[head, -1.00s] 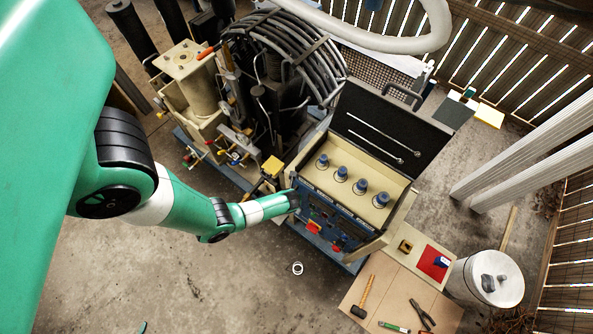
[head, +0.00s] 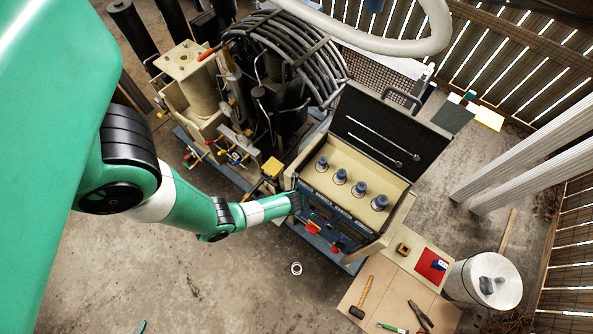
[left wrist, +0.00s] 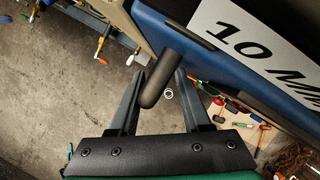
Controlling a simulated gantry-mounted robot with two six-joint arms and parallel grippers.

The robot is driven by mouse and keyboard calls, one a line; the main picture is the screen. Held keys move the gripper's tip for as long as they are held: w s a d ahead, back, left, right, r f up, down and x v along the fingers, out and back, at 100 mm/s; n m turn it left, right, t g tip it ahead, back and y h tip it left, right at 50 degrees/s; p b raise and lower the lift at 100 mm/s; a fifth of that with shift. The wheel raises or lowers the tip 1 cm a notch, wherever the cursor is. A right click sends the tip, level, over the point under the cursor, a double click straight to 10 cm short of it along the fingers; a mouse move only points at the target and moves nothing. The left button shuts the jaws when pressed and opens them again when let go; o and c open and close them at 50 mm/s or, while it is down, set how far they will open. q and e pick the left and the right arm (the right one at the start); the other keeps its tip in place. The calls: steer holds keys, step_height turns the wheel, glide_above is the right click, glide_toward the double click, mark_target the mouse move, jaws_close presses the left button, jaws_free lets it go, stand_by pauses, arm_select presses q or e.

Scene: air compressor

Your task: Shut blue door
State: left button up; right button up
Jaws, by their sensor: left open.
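The blue door (head: 335,222) is the blue front panel of the beige cabinet, with red parts on or near it. Whether it stands ajar is hard to tell from above. In the left wrist view its blue face (left wrist: 188,22) fills the upper right, with a white "10 MM" label. A black rounded handle (left wrist: 160,78) sticks out from it. My left gripper (head: 296,202) is at the door's left end. In the left wrist view my left gripper (left wrist: 158,88) is open, its two fingers on either side of the handle. Contact cannot be told. My right gripper is out of view.
The cabinet's dark lid (head: 390,128) stands open above several blue-topped fittings. Compressor machinery with hoses (head: 285,55) stands behind and left. A board with tools (head: 400,290) and a white drum (head: 485,280) are at lower right. The concrete floor in front is mostly clear.

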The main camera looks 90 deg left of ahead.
arm_select(q)
steer(key=p+v, duration=0.4)
steer(key=v, duration=0.6)
steer(key=shift+r, duration=0.3)
steer(key=shift+s+d, duration=0.15)
